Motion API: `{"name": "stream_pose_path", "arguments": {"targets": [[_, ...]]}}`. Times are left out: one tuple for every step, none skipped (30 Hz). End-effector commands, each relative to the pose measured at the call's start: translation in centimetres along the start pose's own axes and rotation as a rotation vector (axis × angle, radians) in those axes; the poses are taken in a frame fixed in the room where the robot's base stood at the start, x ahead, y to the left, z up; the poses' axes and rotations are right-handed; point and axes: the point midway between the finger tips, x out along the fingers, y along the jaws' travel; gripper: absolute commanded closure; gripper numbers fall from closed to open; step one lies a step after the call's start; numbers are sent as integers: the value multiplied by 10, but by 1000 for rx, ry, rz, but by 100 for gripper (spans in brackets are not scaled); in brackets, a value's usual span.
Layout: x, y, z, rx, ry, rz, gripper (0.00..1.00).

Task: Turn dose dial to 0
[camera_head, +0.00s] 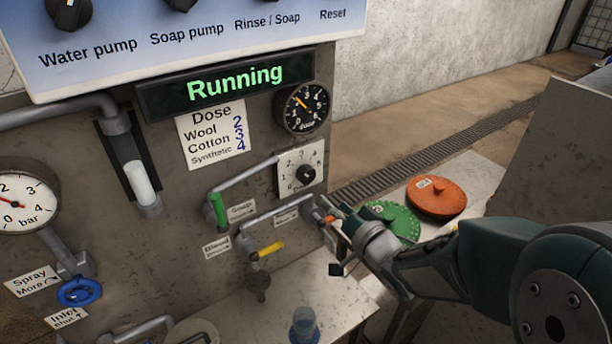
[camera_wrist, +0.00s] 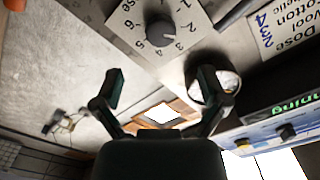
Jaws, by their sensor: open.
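The dose dial (camera_head: 306,174) is a black round knob on a square white numbered plate on the grey panel. In the wrist view the dial (camera_wrist: 160,31) is at the top, with numbers around it; a pale mark on the knob seems to point near 3. My gripper (camera_head: 338,238) is below and right of the dial in the head view, apart from it. In the wrist view my gripper (camera_wrist: 160,84) has its two fingers spread wide and nothing between them. The dial appears beyond the fingertips.
A dose label (camera_head: 213,134) lists Wool 2, Cotton 3, Synthetic 4. The display (camera_head: 235,83) reads Running. A round gauge (camera_head: 303,108) is above the dial; green (camera_head: 220,211) and yellow (camera_head: 270,249) valve handles are lower left. Green (camera_head: 398,220) and orange (camera_head: 437,197) discs lie behind my arm.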

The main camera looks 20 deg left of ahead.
Motion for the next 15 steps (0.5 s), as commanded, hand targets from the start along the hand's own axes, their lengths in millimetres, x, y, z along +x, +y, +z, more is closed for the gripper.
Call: {"name": "stream_pose_path", "arguments": {"targets": [[5,0,0,0,0,-3,7],[8,0,0,-1,0,-3,7],[14,0,0,-1,0,-3,7],[20,0,0,-1,0,-2,7],[25,0,0,-1,-1,-2,7],[33,0,0,-2,-1,-2,7],[39,0,1,-2,-1,-2,7],[44,-1,0,-2,0,-2,7],[52,0,1,-2,-1,0,7],[57,0,1,-2,-1,-1,7],[63,-1,0,-3,0,-2,7],[70,0,0,-2,0,0,7],[75,0,0,-2,0,1,7],[80,0,0,-2,0,0,7],[86,0,0,-3,0,0,7]]}}
